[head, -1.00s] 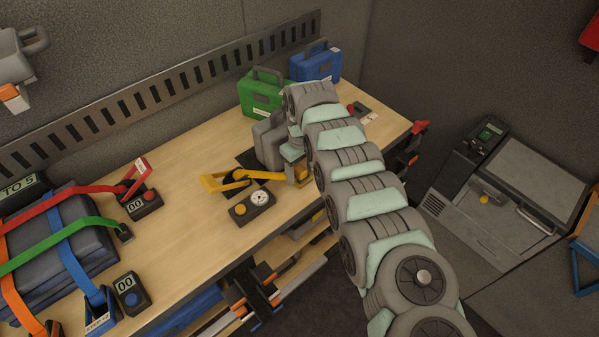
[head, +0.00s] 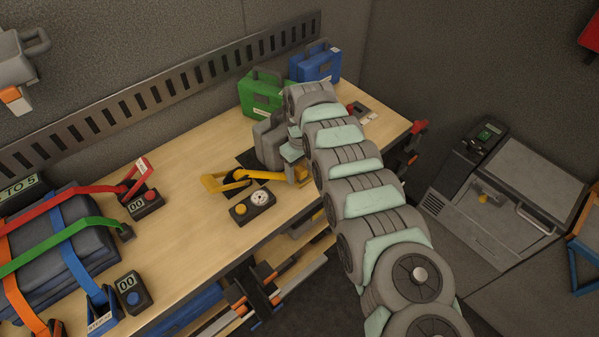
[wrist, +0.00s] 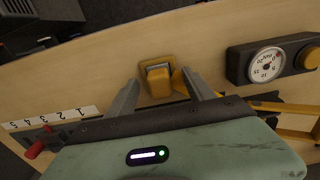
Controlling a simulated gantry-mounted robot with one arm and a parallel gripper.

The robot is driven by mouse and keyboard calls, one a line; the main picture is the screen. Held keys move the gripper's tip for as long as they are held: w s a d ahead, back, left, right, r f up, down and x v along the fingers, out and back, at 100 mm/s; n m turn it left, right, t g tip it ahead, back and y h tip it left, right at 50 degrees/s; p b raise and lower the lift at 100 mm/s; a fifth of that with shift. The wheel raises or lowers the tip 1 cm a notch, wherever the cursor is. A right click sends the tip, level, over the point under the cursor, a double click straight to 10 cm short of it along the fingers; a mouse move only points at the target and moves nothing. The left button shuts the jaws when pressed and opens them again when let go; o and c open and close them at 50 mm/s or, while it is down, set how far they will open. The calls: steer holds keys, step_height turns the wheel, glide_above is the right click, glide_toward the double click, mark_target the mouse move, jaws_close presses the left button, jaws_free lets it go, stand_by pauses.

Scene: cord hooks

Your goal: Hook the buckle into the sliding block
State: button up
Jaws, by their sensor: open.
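A yellow piece with a grey metal inset (wrist: 157,77) lies between the two fingertips of my gripper (wrist: 159,79) in the wrist view. The gripper is open, with a gap on its left side. More yellow shows against the right finger, so I cannot tell buckle and sliding block apart there.
A dark box with a dial and yellow button (head: 252,206) stands near the bench front, also in the wrist view (wrist: 268,62). Green (head: 261,97) and blue (head: 322,65) cases stand behind. A numbered strip (wrist: 48,118) and red handle (wrist: 34,149) lie left in the wrist view.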

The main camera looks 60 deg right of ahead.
mark_target(300, 169)
jaws_close()
stand_by(0.6)
steer(key=shift+r, duration=0.1)
stand_by(0.3)
steer(key=shift+r+p, duration=2.55)
steer(key=shift+r, duration=0.4)
